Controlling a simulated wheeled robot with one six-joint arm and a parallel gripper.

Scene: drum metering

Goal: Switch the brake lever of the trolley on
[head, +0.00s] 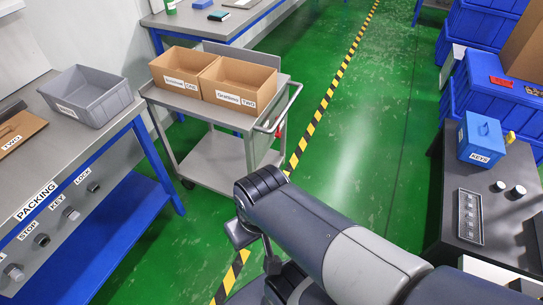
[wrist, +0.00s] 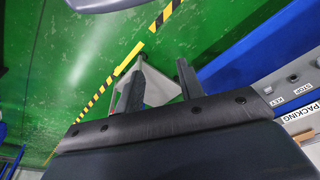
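The grey trolley (head: 216,160) stands left of centre in the head view, with a push handle (head: 279,116) on its right end. A small red part (head: 281,130) at the handle looks like the brake lever; its exact position is too small to tell. My gripper (wrist: 159,68) shows two dark fingers spread apart in the wrist view, with no held object visible. A pale grey surface (wrist: 154,86) shows between and beyond the fingers; I cannot tell for sure that it is the trolley. In the head view my arm hides most of the gripper, in front of the trolley.
Two cardboard boxes (head: 237,87) sit on the trolley's top. A packing bench (head: 95,145) with a grey bin (head: 88,95) stands left. A dark table (head: 485,185) with a blue box (head: 481,138) stands right. Green floor (head: 350,130) lies open between, crossed by a yellow-black stripe.

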